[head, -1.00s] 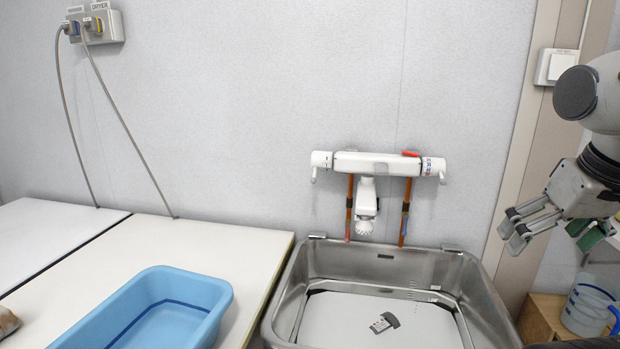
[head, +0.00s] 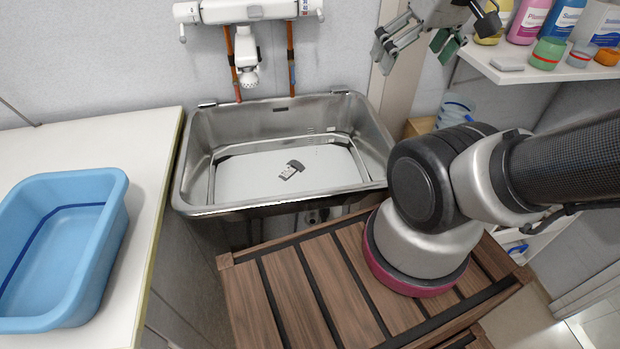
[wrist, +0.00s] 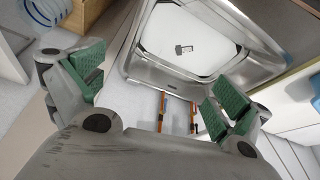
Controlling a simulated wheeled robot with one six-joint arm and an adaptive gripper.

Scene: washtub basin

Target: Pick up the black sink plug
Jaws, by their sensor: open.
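A small dark plug-like piece (head: 296,164) with a pale label-like patch beside it lies on the white floor of the steel sink basin (head: 184,182). It looks like the black sink plug, but it is too small to make out fully. It also shows in the wrist view (wrist: 184,47), beyond the fingers. My gripper (head: 415,55) hangs up and to the right of the basin, well apart from the plug. In the wrist view my gripper (wrist: 155,85) has its green-padded fingers wide apart, with nothing between them.
A white tap (head: 246,50) on the wall overhangs the basin's back. A blue tub (head: 112,228) sits on the white counter (head: 140,150) at left. A shelf (head: 520,75) with bottles is close right of my gripper. A slatted wooden platform (head: 290,290) lies in front.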

